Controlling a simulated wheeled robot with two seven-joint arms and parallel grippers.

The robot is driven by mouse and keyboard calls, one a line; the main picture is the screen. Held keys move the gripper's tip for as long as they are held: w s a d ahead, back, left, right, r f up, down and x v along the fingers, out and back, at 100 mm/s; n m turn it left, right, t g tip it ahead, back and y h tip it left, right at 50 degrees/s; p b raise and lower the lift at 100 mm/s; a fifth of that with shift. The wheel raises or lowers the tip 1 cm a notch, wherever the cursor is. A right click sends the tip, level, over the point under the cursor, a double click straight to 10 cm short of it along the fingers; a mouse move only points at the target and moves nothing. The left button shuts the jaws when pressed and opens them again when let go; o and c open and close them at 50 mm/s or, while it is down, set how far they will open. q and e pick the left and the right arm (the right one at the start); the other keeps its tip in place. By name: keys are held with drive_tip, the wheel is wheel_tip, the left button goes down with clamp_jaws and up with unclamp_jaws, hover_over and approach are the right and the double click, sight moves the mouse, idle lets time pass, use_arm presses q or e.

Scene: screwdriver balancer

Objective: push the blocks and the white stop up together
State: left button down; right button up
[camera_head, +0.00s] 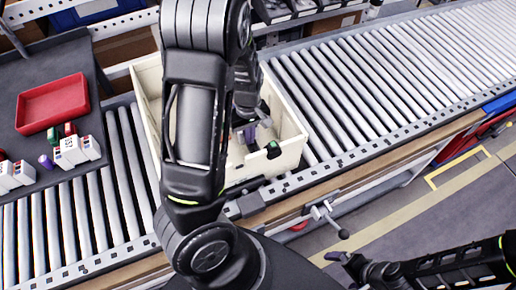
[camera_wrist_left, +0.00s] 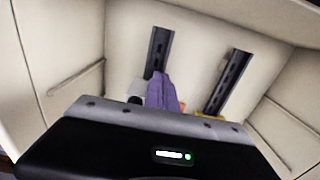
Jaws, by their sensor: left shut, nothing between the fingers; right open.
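A cream bin (camera_head: 292,112) stands on the roller conveyor, and my left gripper (camera_head: 247,116) reaches down inside it, shut and empty. I cannot tell whether that is the white stop. A yellow bit (camera_wrist_left: 210,117) shows to the right. My gripper body hides the nearer part. My right gripper (camera_head: 350,262) is open, far from the bin at the lower right.
A dark table (camera_head: 20,60) at the left bears a red tray (camera_head: 54,104) and several small white boxes (camera_head: 75,150). Roller conveyor (camera_head: 400,75) runs clear to the bin's right. The bin walls stand close around my left gripper.

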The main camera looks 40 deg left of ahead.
use_arm(q)
drive_tip(key=shift+r+p, duration=0.8)
drive_tip(key=shift+r, duration=0.2)
wheel_tip(320, 180, up, 12)
drive_tip(key=shift+s+d+f, duration=0.15)
drive_tip(key=shift+s+d, duration=0.05)
drive_tip(key=shift+d, duration=0.15)
idle(0.5)
